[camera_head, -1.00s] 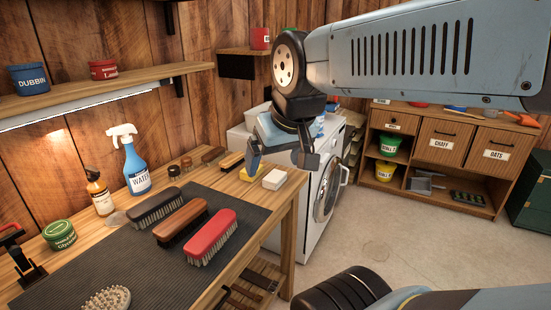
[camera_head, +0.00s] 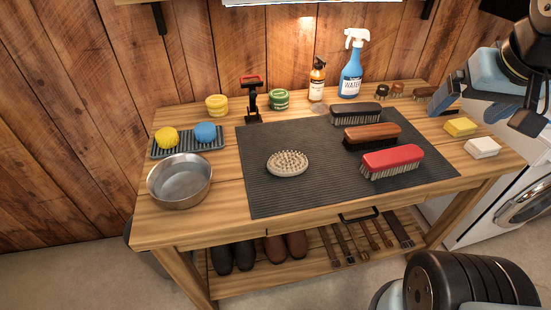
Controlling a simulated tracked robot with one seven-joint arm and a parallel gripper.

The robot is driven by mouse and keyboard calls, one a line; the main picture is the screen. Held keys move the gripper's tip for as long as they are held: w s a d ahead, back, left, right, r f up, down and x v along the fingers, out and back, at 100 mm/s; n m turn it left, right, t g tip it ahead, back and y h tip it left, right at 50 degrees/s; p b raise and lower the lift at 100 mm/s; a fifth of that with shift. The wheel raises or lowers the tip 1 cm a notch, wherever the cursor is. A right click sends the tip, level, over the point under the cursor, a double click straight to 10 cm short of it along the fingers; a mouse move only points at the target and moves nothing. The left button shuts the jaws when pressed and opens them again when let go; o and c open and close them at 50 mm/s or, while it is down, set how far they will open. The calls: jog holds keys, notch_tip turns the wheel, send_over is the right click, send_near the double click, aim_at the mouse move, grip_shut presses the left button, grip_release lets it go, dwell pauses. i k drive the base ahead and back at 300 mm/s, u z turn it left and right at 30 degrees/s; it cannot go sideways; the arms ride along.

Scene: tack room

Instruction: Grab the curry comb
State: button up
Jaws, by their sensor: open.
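The curry comb appears to be the pale oval pad (camera_head: 287,163) with a nubbed upper face. It lies flat on the dark ribbed mat (camera_head: 270,194), left of the brushes. My gripper (camera_head: 482,116) is at the right edge, above the right end of the bench, well away from the comb. It is open, with nothing seen between its fingers. The upper part of my arm is cut off by the frame edge.
Black, brown and red brushes (camera_head: 392,161) lie on the mat right of the comb. A metal bowl (camera_head: 180,182) stands to its left. A spray bottle (camera_head: 352,65), amber bottle (camera_head: 317,80) and green tin (camera_head: 279,99) stand behind. The mat around the comb is clear.

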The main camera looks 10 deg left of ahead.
aim_at(284, 164)
jog(key=u, duration=0.95)
jog(key=k, duration=0.8)
jog(key=z, duration=0.75)
jog(key=i, duration=1)
jog(key=u, duration=0.1)
